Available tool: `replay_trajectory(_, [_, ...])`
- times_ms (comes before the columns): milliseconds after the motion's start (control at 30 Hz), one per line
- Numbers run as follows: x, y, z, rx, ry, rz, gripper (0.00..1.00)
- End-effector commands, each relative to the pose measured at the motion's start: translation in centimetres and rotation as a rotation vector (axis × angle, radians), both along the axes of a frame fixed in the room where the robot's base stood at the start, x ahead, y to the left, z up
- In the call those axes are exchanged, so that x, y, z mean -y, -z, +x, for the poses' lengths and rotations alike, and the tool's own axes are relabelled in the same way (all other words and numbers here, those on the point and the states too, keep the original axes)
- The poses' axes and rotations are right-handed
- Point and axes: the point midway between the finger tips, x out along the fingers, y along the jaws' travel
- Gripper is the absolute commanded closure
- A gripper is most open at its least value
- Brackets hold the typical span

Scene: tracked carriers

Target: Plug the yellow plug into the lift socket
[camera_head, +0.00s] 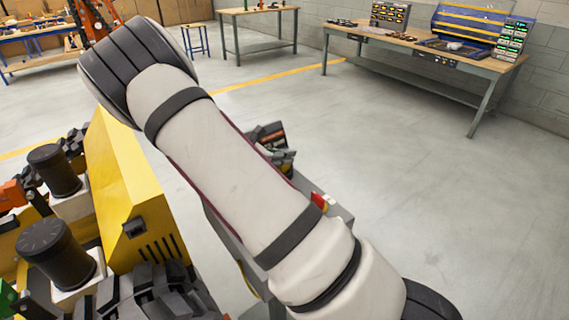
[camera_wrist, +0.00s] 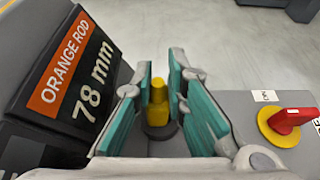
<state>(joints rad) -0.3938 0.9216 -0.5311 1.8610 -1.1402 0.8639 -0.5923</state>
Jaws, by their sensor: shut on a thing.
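The yellow plug (camera_wrist: 158,106) stands upright between the teal pads of my gripper (camera_wrist: 160,88) in the wrist view. My gripper is shut on it. A dark round base (camera_wrist: 161,132) shows at the plug's foot, above a grey top surface. I cannot tell whether this base is the lift socket, or whether the plug is seated in it. In the head view my arm hides the gripper and the plug.
A dark sign reading "ORANGE ROD 78 mm" (camera_wrist: 72,72) stands close on the left. A red switch on a yellow disc (camera_wrist: 290,122) is on the right. In the head view, yellow machinery (camera_head: 130,190) stands at left; open floor (camera_head: 440,200) lies right.

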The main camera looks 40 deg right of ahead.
Motion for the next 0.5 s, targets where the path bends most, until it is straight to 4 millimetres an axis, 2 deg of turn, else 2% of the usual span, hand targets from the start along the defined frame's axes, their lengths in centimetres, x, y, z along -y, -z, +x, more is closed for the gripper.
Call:
replay_trajectory(267, [0.0,-0.7,0.1,0.001,-0.001,0.001,1.00])
replay_trajectory(500, [0.0,-3.6,0.1,0.004,0.001,0.002,1.00])
